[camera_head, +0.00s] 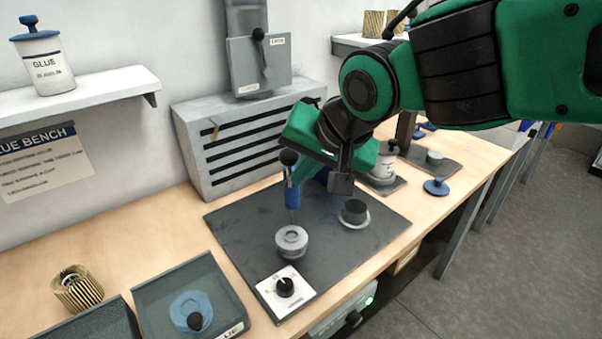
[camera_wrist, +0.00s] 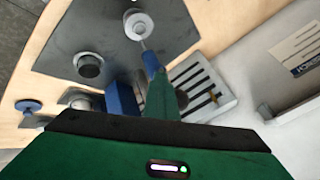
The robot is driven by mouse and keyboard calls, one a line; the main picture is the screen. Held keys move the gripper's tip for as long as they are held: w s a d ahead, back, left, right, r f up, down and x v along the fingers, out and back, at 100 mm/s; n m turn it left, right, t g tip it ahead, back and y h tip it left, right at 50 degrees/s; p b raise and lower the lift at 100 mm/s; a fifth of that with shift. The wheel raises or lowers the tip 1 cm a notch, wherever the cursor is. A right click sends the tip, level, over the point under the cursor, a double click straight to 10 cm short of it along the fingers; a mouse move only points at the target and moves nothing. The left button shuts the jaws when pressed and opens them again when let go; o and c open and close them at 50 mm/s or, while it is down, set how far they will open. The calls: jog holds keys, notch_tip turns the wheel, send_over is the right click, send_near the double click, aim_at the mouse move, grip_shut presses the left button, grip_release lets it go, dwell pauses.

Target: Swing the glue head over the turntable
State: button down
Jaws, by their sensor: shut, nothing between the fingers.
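The glue head shows as a blue barrel (camera_head: 292,195) with a black ball knob (camera_head: 289,158) on top and a thin needle pointing down. Its needle tip is at or just above a pale grey round piece with a ringed top (camera_head: 291,241); the wrist view also shows the barrel (camera_wrist: 151,64) and this pale piece (camera_wrist: 138,26). A dark round block on a pale disc (camera_head: 355,214) stands to the right; I cannot tell which of the two is the turntable. My gripper (camera_head: 341,186) is shut and empty, right of the barrel, and hides part of the blue mount behind.
A dark mat (camera_head: 235,215) lies under these, with a black dial (camera_head: 285,287) at its front. A slotted grey box (camera_head: 190,135) stands behind. A lidded tray (camera_head: 165,285) and a pleated cartridge (camera_head: 77,288) are at front left. A white pot (camera_head: 385,163) stands behind right.

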jog(key=shift+s+a+r, duration=0.15)
jog(key=shift+s+a, duration=0.1)
jog(key=shift+a, duration=0.45)
jog(key=s+d+r, duration=0.6)
jog(key=d+r, duration=0.1)
jog(key=shift+s+d+r, duration=0.2)
jog(key=shift+s+d, duration=0.05)
jog(key=shift+s, duration=0.15)
